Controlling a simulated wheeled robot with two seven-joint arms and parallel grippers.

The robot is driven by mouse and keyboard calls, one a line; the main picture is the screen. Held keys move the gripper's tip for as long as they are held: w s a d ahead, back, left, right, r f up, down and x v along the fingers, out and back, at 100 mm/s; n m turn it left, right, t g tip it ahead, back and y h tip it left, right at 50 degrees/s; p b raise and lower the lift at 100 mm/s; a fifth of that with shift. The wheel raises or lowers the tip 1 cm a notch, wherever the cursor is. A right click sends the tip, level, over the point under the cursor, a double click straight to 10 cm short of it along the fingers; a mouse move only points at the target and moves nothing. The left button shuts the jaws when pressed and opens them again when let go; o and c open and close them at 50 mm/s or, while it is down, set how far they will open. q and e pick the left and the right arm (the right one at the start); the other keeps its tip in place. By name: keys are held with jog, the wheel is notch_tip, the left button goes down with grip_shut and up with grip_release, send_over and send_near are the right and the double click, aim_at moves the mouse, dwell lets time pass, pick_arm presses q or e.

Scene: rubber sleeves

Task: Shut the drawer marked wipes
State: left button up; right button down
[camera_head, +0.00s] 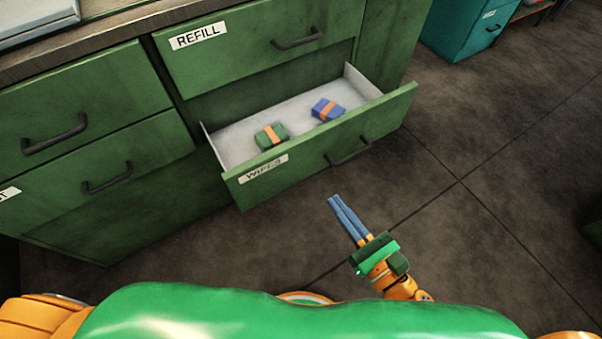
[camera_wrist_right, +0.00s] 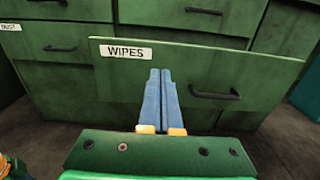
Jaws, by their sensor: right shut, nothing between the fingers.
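The drawer marked WIPES (camera_head: 375,122) is pulled open from the green cabinet in the head view. A green pack with an orange band (camera_head: 271,136) and a blue pack with an orange band (camera_head: 327,109) lie inside it. Its dark handle (camera_head: 348,151) is on the front, right of the label. My right gripper (camera_head: 333,199) is shut and empty, in front of the drawer front and apart from it in the head view. In the right wrist view its blue fingers (camera_wrist_right: 161,72) point at the WIPES drawer front (camera_wrist_right: 270,75), between label and handle. My left gripper is not in view.
The closed REFILL drawer (camera_head: 255,45) is above the open one. More closed green drawers (camera_head: 85,105) are at the left. A teal cabinet (camera_head: 465,28) stands at the back right. The dark floor (camera_head: 480,200) right of my gripper is clear.

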aim_at(296, 146)
jog(key=p+x, duration=0.1)
jog(key=x, duration=1.1)
jog(key=shift+w+a+r, duration=0.1)
jog(key=shift+w+r, duration=0.05)
jog(key=shift+w, duration=0.2)
jog(key=shift+w+a, duration=0.35)
jog(key=shift+w, duration=0.1)
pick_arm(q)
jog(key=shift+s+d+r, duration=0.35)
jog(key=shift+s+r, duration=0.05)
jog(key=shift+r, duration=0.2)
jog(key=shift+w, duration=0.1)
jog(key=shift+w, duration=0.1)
pick_arm(e)
jog(key=shift+w, duration=0.1)
